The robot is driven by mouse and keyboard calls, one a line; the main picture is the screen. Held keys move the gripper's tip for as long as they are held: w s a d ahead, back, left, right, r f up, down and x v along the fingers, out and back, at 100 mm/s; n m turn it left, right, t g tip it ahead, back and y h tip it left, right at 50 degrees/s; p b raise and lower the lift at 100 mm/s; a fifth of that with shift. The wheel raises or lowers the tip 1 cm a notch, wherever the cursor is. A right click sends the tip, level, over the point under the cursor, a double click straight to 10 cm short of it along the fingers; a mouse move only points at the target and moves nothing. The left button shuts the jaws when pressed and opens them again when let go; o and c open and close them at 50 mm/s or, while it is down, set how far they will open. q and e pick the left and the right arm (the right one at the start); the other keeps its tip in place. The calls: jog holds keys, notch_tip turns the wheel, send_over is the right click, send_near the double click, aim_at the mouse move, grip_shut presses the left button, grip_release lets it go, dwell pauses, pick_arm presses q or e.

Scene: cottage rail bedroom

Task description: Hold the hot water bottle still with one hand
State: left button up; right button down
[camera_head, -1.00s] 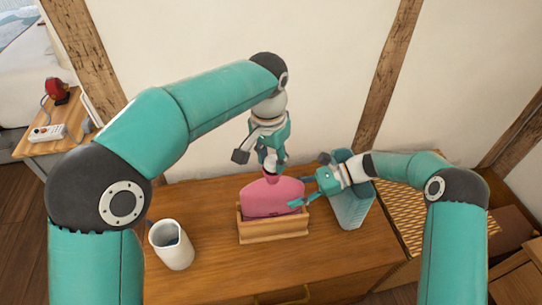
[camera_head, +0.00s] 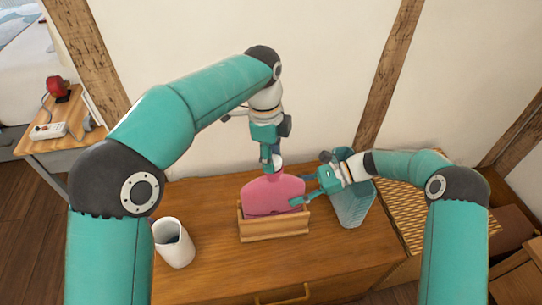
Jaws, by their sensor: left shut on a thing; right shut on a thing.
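The pink hot water bottle (camera_head: 262,197) stands upright in a wooden holder (camera_head: 275,228) on the wooden dresser. My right gripper (camera_head: 298,190) comes in from the right and is shut on the bottle's upper right side. My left gripper (camera_head: 272,162) points down from above and is shut on a small stopper at the top of the bottle's neck. The fingers hide most of the stopper, and I cannot tell whether it sits tight in the neck.
A white jug (camera_head: 175,246) stands on the dresser left of the holder. A woven surface (camera_head: 405,205) lies farther right. The dresser in front of the holder is clear.

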pick_arm(q)
jog(key=m, duration=0.4)
jog(key=shift+w, duration=0.15)
jog(key=m, duration=0.4)
jog(key=shift+d+m+g, duration=0.1)
jog(key=shift+m+g, duration=0.2)
jog(key=shift+m, duration=0.1)
jog(key=m, duration=0.4)
jog(key=shift+w+d+y, duration=0.1)
jog(key=shift+y, duration=0.3)
jog(key=m, duration=0.6)
jog(key=o, duration=0.8)
jog(key=shift+c, duration=0.2)
jog(key=shift+d, duration=0.1)
